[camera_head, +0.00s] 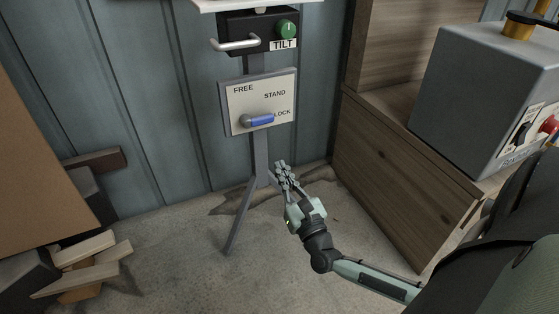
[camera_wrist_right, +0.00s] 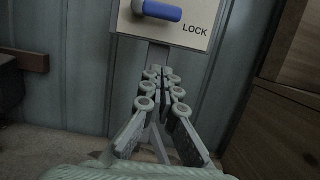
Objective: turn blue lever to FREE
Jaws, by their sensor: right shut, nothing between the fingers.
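The blue lever (camera_head: 260,120) is on a white panel (camera_head: 245,97) marked FREE, STAND and LOCK, on a grey stand. Its blue grip points right, toward the LOCK label. In the right wrist view the blue lever (camera_wrist_right: 160,11) shows at the top, with LOCK to its right. My right gripper (camera_head: 282,168) is below and a little right of the panel, apart from the lever. Its fingers are shut and empty; they show in the right wrist view (camera_wrist_right: 162,75), below the panel. My left gripper is not in view.
Above the panel is a black TILT box (camera_head: 258,34) with a white handle and green knob. A wooden cabinet (camera_head: 395,180) and a grey machine (camera_head: 490,90) stand at right. Wood offcuts (camera_head: 85,268) lie at lower left. The floor before the stand is mostly clear.

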